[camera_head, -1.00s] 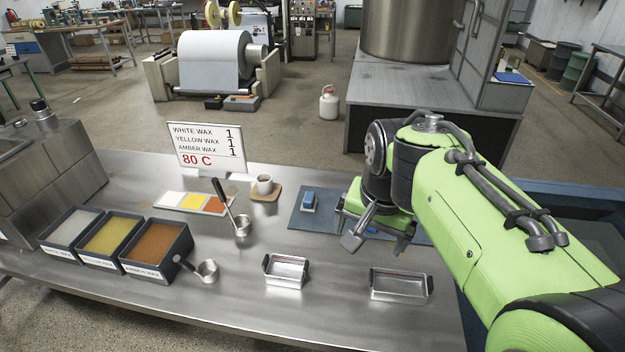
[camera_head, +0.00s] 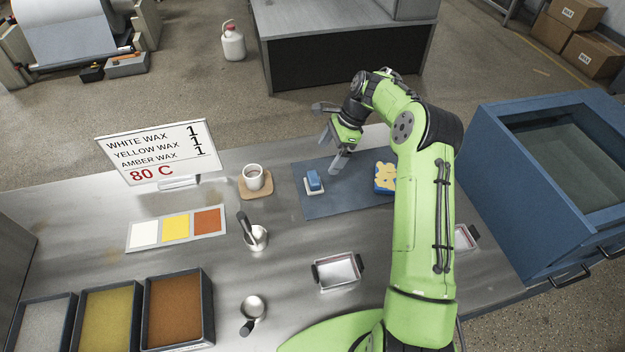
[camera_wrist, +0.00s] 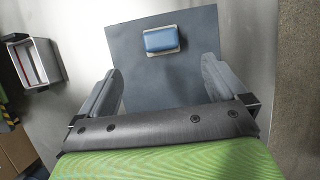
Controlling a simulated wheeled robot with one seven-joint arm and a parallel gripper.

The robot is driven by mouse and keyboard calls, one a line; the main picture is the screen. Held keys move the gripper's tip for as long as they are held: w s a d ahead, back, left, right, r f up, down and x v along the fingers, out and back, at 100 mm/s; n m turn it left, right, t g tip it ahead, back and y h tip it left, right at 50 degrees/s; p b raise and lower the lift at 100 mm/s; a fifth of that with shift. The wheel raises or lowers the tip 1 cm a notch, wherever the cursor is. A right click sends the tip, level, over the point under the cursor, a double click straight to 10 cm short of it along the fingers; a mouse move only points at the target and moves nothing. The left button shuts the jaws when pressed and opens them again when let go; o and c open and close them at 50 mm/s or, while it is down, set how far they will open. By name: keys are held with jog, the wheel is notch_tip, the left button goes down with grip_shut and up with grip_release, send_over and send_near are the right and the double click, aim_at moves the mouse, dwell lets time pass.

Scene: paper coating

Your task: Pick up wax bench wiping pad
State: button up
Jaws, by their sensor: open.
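A small blue pad with a pale base, which looks like the wiping pad (camera_head: 314,181), lies flat on a blue-grey mat (camera_head: 336,202) on the metal bench. In the wrist view the pad (camera_wrist: 161,39) is near the top centre, beyond my fingertips and roughly between their lines. My gripper (camera_head: 331,135) is open and empty above the far edge of the mat, just behind and right of the pad in the head view. Its two fingers (camera_wrist: 160,72) are spread wide in the wrist view. Nothing touches the pad.
A blue and yellow patterned block (camera_head: 385,178) lies on the mat's right, partly behind my arm. A cup (camera_head: 253,177) on a coaster, a ladle (camera_head: 256,238) and a metal tin (camera_head: 337,272) stand nearby. A blue tank (camera_head: 540,200) is at the right.

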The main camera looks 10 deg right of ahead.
aim_at(314, 177)
jog(key=x, duration=0.6)
jog(key=shift+w+a+r, duration=0.1)
jog(key=shift+w+a, duration=0.15)
jog(key=x, duration=0.5)
jog(key=shift+s, duration=0.1)
jog(key=c, duration=1.1)
notch_tip(314, 177, up, 10)
jog(key=shift+f, duration=0.1)
jog(key=shift+c, duration=0.2)
